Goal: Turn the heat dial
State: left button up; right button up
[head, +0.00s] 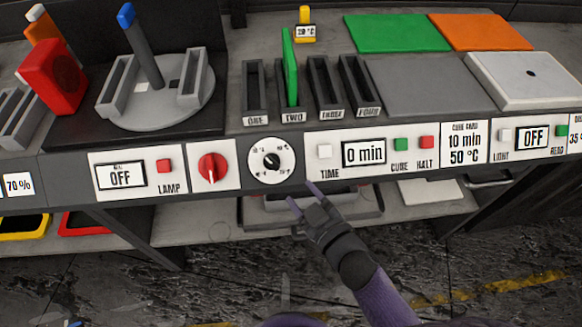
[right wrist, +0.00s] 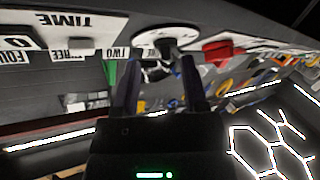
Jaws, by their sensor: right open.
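A round white dial (head: 286,168) with a black knob (head: 271,160) and small markings around it is set in the front panel. A red knob (head: 212,167) on a white plate is left of it; no readable label says which is for heat. My right gripper (head: 303,195) is open and empty, below and slightly right of the round dial, apart from it. In the right wrist view, the white dial (right wrist: 145,38) appears just beyond the open fingers (right wrist: 162,62), with the red knob (right wrist: 222,49) to its right. My left gripper is not in view.
The panel also carries a LAMP button (head: 164,165), a "0 min" display (head: 364,153) and green and red buttons. Slotted holders (head: 255,95) stand above on the bench, one with a green sheet (head: 290,65). A lower shelf (head: 190,232) runs beneath.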

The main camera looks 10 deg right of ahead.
aim_at(272, 164)
jog(key=w+a+r+y, duration=0.1)
jog(key=w, duration=0.1)
jog(key=w+a+r+n+b, duration=0.1)
jog(key=w+a, duration=0.1)
jog(key=w+a+r+n+y, duration=0.1)
jog(key=w+a, duration=0.1)
jog(key=shift+w+a+y+b, duration=0.15)
jog(key=shift+y+b, duration=0.15)
jog(key=shift+b, duration=0.1)
jog(key=shift+w+a, duration=0.35)
jog(key=shift+w, duration=0.1)
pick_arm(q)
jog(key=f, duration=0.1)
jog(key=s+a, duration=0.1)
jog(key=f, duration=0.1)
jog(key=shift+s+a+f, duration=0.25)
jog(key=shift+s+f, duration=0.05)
pick_arm(e)
jog(key=shift+c, duration=0.3)
grip_shut()
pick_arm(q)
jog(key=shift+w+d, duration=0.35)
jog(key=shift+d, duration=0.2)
